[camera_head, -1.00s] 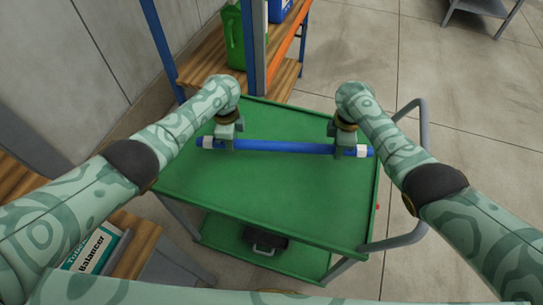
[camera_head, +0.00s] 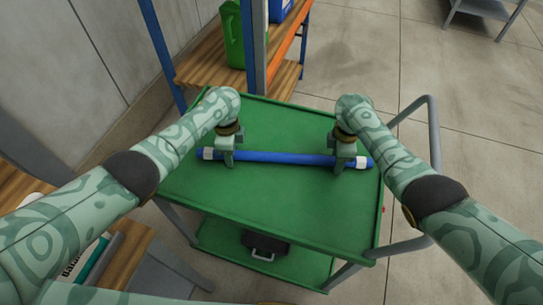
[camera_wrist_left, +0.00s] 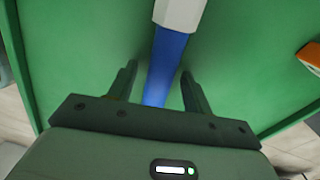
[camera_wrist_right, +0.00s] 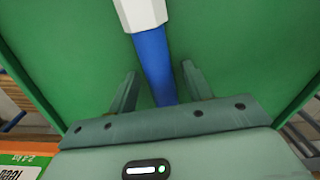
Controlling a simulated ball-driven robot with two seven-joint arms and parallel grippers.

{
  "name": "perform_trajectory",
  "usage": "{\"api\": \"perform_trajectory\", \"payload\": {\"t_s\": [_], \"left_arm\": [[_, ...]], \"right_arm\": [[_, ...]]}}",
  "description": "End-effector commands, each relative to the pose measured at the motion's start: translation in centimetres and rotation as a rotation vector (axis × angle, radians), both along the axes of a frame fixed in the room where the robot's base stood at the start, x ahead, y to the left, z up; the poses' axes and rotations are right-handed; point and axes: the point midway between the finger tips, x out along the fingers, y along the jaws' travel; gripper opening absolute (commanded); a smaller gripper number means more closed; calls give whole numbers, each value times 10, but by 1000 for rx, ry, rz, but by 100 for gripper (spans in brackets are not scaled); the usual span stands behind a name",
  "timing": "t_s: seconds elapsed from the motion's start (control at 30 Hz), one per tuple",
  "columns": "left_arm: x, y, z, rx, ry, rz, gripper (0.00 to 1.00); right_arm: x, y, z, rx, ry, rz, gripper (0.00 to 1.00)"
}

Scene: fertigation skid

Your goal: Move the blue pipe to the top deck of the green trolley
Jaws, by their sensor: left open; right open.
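The blue pipe (camera_head: 285,158) with white end bands lies across the top deck of the green trolley (camera_head: 270,194). My left gripper (camera_head: 228,160) is open around the pipe near its left end. My right gripper (camera_head: 341,165) is open around the pipe near its right end. In the left wrist view the pipe (camera_wrist_left: 167,62) runs between the two spread fingers, with gaps on both sides. In the right wrist view the pipe (camera_wrist_right: 153,62) also runs between spread fingers without either closing on it. The pipe appears to rest on the deck.
A black case (camera_head: 265,243) sits on the trolley's lower deck. The grey trolley handle (camera_head: 433,165) is at the right. A wooden-shelved rack (camera_head: 213,68) with a green jug (camera_head: 232,35) stands behind. The deck in front of the pipe is bare.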

Motion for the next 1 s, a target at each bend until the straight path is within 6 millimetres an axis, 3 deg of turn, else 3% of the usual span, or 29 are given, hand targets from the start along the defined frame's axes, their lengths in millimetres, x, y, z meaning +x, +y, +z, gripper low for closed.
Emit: {"api": "perform_trajectory", "payload": {"t_s": [0.23,0.6,0.83,1.0], "left_arm": [[1,-1,23,-3,-4,-1,50],[4,0,104,-1,-2,0,50],[4,0,120,0,-1,1,50],[4,0,120,0,0,1,50]], "right_arm": [[0,0,0,0,0,0,50],[0,0,0,0,0,0,50],[1,1,7,2,-1,2,50],[2,0,36,2,-4,2,50]]}}
